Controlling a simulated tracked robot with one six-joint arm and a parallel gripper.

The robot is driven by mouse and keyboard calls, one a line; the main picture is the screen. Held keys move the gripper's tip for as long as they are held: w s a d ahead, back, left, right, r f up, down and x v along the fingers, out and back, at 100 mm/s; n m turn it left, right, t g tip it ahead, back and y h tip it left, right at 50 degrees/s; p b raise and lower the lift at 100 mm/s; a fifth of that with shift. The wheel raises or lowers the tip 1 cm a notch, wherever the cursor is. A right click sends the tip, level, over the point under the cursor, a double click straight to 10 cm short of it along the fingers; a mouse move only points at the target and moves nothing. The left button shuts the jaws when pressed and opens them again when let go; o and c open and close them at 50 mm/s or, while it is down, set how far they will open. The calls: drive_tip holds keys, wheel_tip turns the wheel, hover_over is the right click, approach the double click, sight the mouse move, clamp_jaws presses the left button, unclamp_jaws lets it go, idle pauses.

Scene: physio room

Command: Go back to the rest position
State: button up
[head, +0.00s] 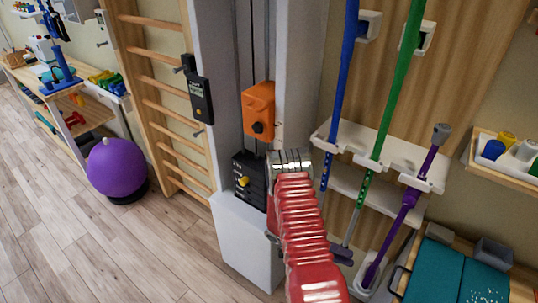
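My red arm reaches up from the lower middle of the head view. Its metal end, my gripper (290,160), is in front of the weight-stack machine's white column (298,70). It is just right of and below the orange block (259,108), close to it in the picture. I cannot tell whether it touches anything. The fingers are too small and partly hidden, so I cannot see whether they are open or hold something.
Right of my arm, a white wall rack (395,155) holds blue, green and purple poles. A teal padded item (440,270) lies at lower right. A wooden wall ladder (165,90) and a purple ball (117,168) stand left. The wooden floor (60,240) at lower left is clear.

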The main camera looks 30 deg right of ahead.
drive_tip(key=s+a+f+n+t+y, duration=0.2)
drive_tip(key=s+a+f+n+y, duration=0.1)
drive_tip(key=s+a+f+n, duration=0.15)
drive_tip(key=w+a+r+n+t+y, duration=0.25)
drive_tip(key=w+a+r+t, duration=0.25)
drive_tip(key=a+r+t, duration=0.25)
drive_tip(key=w+a+r+n+t+y, duration=0.2)
drive_tip(key=w+a+r+n+t, duration=0.2)
drive_tip(key=w+a+r+t, duration=0.4)
drive_tip(key=s+a+r+n+t, duration=0.1)
drive_tip(key=a+r+t, duration=0.3)
drive_tip(key=r, duration=0.6)
drive_tip(key=s+a+r+n+t, duration=0.1)
drive_tip(key=s+a+r+t, duration=0.2)
drive_tip(key=r, duration=0.7)
drive_tip(key=shift+s+a+r+n+t+y, duration=0.15)
drive_tip(key=shift+a+r+n+t+y, duration=0.2)
drive_tip(key=shift+a, duration=0.8)
idle(0.7)
